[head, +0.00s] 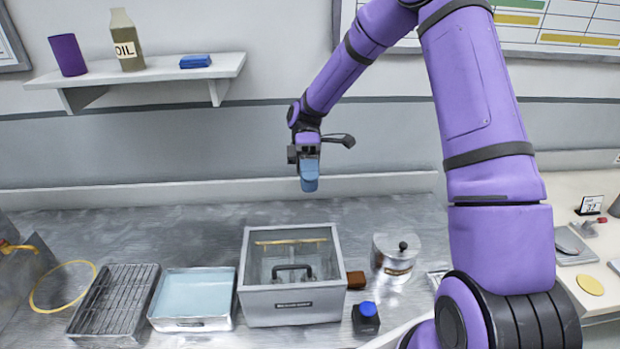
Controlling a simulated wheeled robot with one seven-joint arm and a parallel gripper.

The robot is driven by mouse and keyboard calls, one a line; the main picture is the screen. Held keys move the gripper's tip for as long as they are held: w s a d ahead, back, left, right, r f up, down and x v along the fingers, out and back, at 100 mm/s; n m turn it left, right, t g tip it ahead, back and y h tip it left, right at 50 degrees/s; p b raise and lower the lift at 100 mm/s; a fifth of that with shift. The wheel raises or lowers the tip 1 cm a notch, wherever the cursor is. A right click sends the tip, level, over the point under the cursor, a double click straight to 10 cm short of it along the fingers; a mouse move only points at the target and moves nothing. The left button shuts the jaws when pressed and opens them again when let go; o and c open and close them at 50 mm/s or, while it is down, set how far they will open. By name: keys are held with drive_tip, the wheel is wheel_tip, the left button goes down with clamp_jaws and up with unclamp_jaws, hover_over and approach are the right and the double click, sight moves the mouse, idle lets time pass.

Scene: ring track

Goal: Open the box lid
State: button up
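The lid appears closed. A brass-coloured bar and some shapes show through the top. My gripper (309,184) points down behind and above the box, apart from it, with light blue fingers. The fingers overlap in this view, so the gap between them is hidden.
A pan of pale blue liquid (195,294) and a wire rack (114,301) stand left of the box. A brown block (356,280), a lidded metal pot (396,257) and a blue-capped bottle (366,317) stand close on its right. The counter behind is clear.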

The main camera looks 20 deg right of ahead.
drive_tip(key=shift+s, duration=0.2)
idle(0.4)
drive_tip(key=s+d+r+m+t+h, duration=0.2)
drive_tip(key=s+r+m+t, duration=0.5)
drive_tip(key=s+r+t, duration=0.2)
drive_tip(key=s+d+r+m+t+h, duration=0.2)
drive_tip(key=s+r+m+t, duration=0.5)
drive_tip(key=s+r, duration=0.5)
drive_tip(key=shift+s+d+t+h, duration=0.2)
drive_tip(key=shift+d+t+h, duration=0.1)
drive_tip(key=shift+d+t, duration=0.55)
drive_tip(key=shift+w+a, duration=0.1)
